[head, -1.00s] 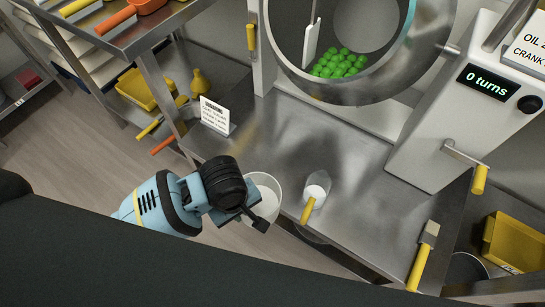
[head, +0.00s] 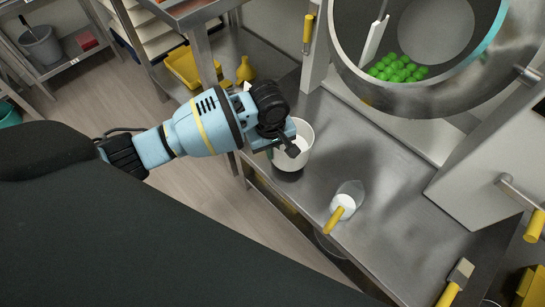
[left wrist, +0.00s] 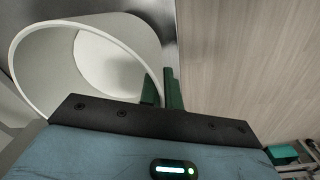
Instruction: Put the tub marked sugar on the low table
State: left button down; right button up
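A white tub (head: 304,150) with an open round top is at the left part of the steel counter (head: 330,120). A dark shadow lies below it, and it looks raised a little off the counter. My left gripper (head: 289,146) is at its near left side. In the left wrist view the tub (left wrist: 30,62) fills the upper left, and the gripper's green fingers (left wrist: 163,92) stand either side of its wall, shut on it. No marking is readable on the tub. I cannot tell which surface is the low table. My right gripper is not in view.
A clear scoop with a yellow handle (head: 334,220) lies on the counter, right of the tub. A drum (head: 410,98) with green gummies stands behind. A low shelf at the far left holds a grey bucket (head: 40,45). Open floor (head: 170,190) lies left of the counter.

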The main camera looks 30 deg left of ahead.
pick_arm(q)
jog(key=shift+f+b, duration=0.6)
jog(key=shift+f, duration=1.15)
jog(key=c, duration=2.1)
grip_release()
jog(key=shift+f, duration=0.1)
jog(key=o, duration=0.5)
jog(key=shift+s+a+r+p, duration=0.1)
jog(key=shift+r+p, duration=0.8)
jog(key=shift+r, duration=2.2)
jog(key=shift+s+a+r+p, duration=0.1)
jog(key=shift+r+p, duration=0.75)
jog(key=shift+r, duration=2.2)
